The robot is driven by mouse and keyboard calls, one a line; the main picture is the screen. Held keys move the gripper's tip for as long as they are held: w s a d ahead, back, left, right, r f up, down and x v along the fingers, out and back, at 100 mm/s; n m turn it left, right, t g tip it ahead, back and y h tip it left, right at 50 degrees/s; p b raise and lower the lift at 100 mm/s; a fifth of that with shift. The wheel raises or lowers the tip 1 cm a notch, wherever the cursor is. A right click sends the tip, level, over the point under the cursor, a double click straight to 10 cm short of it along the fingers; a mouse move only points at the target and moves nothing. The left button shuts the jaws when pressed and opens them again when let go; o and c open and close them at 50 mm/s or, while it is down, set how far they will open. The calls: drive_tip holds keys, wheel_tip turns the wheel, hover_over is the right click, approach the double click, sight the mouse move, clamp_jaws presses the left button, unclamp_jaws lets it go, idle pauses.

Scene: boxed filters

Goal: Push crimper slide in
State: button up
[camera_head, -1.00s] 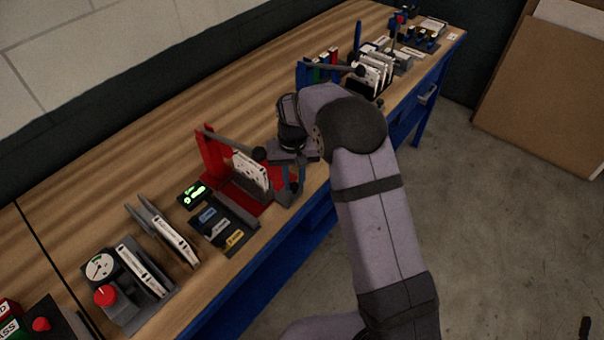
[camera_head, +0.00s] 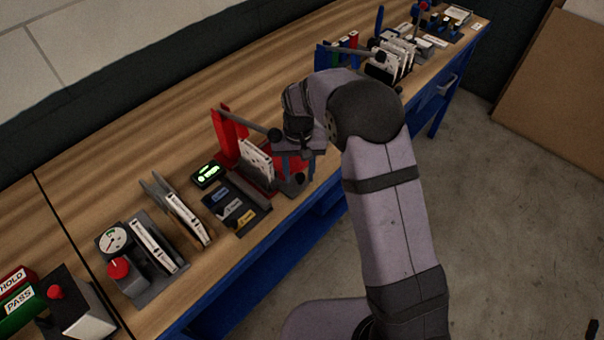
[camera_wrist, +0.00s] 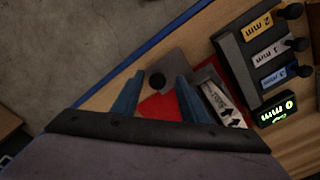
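The red crimper (camera_head: 228,140) stands on the bench with its grey lever raised and a white filter (camera_head: 256,160) upright in it. In the wrist view, the filter (camera_wrist: 217,98) shows arrows beside the red base (camera_wrist: 158,105). The slide is a grey plate (camera_wrist: 176,64) with a black knob (camera_wrist: 157,80) at the bench's front side; the knob also shows in the head view (camera_head: 299,179). My gripper (camera_head: 297,166) points down over the slide, fingers apart and empty. In the wrist view, the blue fingers (camera_wrist: 157,92) lie either side of the knob; contact is not clear.
The lever's ball (camera_head: 274,135) is close to my wrist. Left of the crimper are a lit green display (camera_head: 208,174) and a tray of mm-labelled blocks (camera_head: 236,209). A dial fixture (camera_head: 114,240) stands farther left. Blue-framed racked filters (camera_head: 388,62) stand beyond my arm.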

drive_tip(key=shift+w+d, duration=0.1)
drive_tip(key=w+d+p, duration=0.1)
drive_tip(key=w+d, duration=0.5)
drive_tip(key=shift+w+d, duration=0.1)
drive_tip(key=shift+d, duration=0.05)
wheel_tip(320, 180, up, 7)
drive_tip(key=b, duration=0.3)
drive_tip(key=s+d+f+b, duration=0.1)
drive_tip(key=s+d+f, duration=0.1)
drive_tip(key=s, duration=0.8)
drive_tip(key=s+d+f+b, duration=0.2)
drive_tip(key=s+f, duration=0.1)
drive_tip(key=s, duration=0.7)
drive_tip(key=s+d+f+b, duration=0.2)
drive_tip(key=s, duration=0.8)
drive_tip(key=shift+d+f, duration=0.15)
drive_tip(key=shift+f, duration=0.1)
